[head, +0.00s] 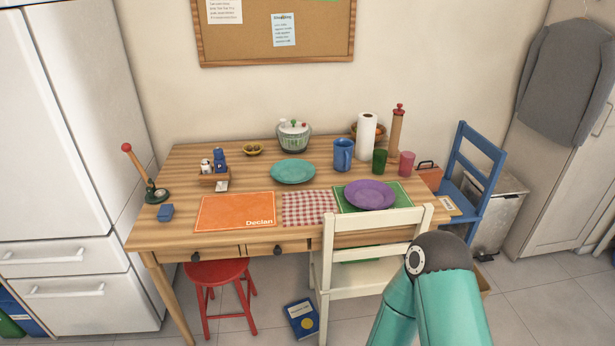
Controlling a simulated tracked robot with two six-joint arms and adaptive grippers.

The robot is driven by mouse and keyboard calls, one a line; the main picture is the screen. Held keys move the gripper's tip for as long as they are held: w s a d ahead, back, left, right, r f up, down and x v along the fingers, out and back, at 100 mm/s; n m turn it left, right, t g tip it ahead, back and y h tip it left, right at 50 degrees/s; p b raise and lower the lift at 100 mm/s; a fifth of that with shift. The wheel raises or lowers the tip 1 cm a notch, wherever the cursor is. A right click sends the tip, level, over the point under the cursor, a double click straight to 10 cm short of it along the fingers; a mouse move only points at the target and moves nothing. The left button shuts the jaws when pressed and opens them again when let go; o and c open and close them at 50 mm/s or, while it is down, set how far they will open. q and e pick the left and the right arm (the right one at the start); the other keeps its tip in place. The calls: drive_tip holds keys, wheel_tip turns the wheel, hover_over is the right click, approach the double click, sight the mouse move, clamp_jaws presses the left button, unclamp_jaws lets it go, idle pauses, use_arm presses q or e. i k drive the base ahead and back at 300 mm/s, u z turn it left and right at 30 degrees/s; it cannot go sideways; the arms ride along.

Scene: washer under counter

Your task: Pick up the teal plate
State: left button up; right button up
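The teal plate (293,171) lies flat on the wooden table (170,223), near the middle and behind the checked cloth. Nothing lies on it, and no gripper touches it. A teal arm link of mine with a dark rounded joint shows at the lower right, in front of the white chair. Neither of my grippers is in view.
A purple plate (369,194) sits right of the teal plate on a green mat. A blue jug (343,155) and a salad spinner (294,136) stand close to the teal plate. A white chair (371,247) and a red stool (217,272) stand at the table's front.

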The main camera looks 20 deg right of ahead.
sight(290, 170)
drive_tip(key=u, duration=0.15)
drive_tip(key=i, duration=0.95)
drive_tip(key=z, duration=0.05)
